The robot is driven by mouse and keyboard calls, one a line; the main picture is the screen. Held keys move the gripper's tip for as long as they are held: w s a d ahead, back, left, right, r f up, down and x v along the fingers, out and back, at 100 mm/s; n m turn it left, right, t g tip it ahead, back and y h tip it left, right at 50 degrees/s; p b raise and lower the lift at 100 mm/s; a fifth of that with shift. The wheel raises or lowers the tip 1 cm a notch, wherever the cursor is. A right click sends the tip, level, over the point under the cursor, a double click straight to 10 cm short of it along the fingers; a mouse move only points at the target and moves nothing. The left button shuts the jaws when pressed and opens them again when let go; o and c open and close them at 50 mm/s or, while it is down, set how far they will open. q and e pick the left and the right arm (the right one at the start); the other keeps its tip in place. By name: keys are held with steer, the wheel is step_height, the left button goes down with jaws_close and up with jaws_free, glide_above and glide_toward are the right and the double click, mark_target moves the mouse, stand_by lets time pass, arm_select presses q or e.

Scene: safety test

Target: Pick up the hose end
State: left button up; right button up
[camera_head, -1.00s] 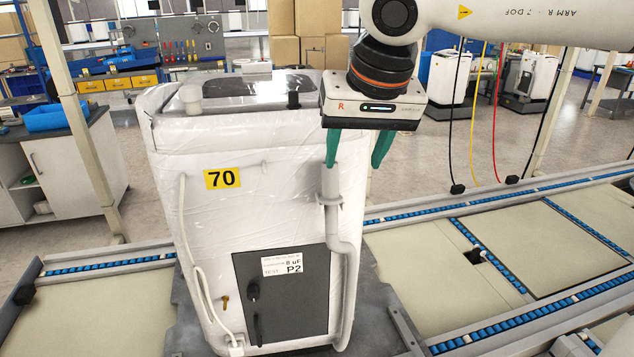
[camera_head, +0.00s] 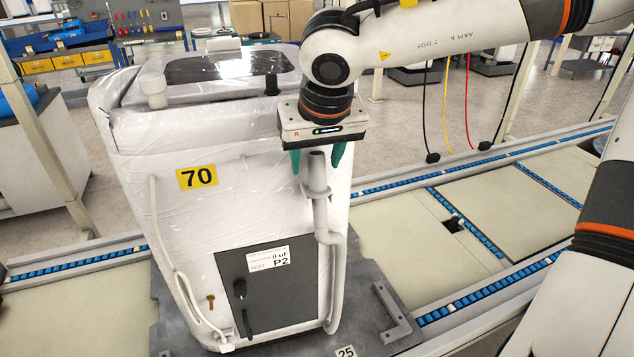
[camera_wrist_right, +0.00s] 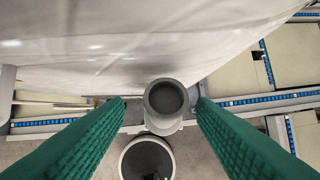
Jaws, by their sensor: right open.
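The grey hose (camera_head: 325,225) runs up the right side of the white wrapped appliance (camera_head: 130,200). Its open end (camera_head: 317,160) points upward, held in a clip on the appliance. My right gripper (camera_head: 317,165) is open, with its green fingers pointing down on either side of the hose end. In the right wrist view the round hose end (camera_wrist_right: 166,97) lies between the two green fingertips (camera_wrist_right: 162,98), with a gap on each side. A second, larger round grey opening (camera_wrist_right: 147,158) shows below it. My left gripper is not in view.
The appliance stands on a grey plate (camera_head: 375,343) on a roller conveyor (camera_head: 470,310). Black, yellow and red cables (camera_head: 446,105) hang behind to the right. A bracket (camera_head: 392,310) stands on the plate's right side. Workbenches and boxes are farther back.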

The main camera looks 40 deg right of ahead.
steer(key=x, duration=0.2)
steer(key=p+x, duration=0.1)
steer(key=shift+s+d+f, duration=0.15)
steer(key=shift+s+d, duration=0.05)
steer(key=shift+s, duration=0.05)
steer(key=shift+w+f, duration=0.2)
steer(key=shift+f, duration=0.1)
steer(key=shift+r, duration=0.1)
steer(key=c, duration=1.1)
steer(key=shift+o, duration=0.2)
step_height(320, 180, up, 18)
steer(key=b, duration=0.1)
steer(key=shift+b, duration=0.35)
